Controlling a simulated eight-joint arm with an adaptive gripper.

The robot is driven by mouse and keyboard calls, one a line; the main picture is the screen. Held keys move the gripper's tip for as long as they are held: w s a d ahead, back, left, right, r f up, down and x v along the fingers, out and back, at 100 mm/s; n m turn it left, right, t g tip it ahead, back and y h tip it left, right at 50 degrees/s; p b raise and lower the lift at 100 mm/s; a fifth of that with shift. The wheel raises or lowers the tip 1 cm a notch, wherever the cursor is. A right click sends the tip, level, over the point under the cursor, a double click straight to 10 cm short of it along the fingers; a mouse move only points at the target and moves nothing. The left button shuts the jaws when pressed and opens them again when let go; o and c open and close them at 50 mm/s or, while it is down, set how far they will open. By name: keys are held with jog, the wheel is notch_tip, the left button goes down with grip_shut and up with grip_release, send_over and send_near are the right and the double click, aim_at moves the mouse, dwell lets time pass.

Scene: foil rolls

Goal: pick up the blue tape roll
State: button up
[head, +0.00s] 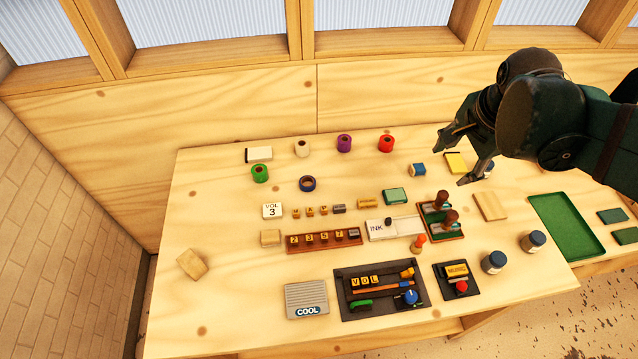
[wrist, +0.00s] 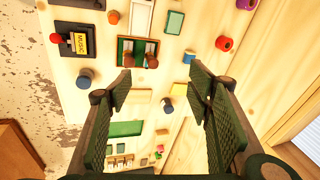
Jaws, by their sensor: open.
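In the wrist view my gripper (wrist: 158,72) also shows both fingers apart, with table items below.
Stamps, trays and jars fill the front. A wooden wall (head: 210,120) stands behind the table.

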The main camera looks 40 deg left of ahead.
jog(key=w+a+f+m+g, duration=0.15)
jog(key=a+f, duration=0.25)
jog(key=a, duration=0.6)
jog(key=m+g+h, duration=0.2)
jog(key=m, duration=0.4)
send_near(307, 179)
jog(key=s+d, duration=0.2)
jog(key=shift+a+r, duration=0.1)
jog(key=shift+r, duration=0.1)
jog(key=shift+f, duration=0.1)
jog(key=shift+f, duration=1.2)
jog(key=shift+w+a+f, duration=0.1)
jog(key=shift+w+f, duration=0.05)
jog(key=shift+f, duration=2.45)
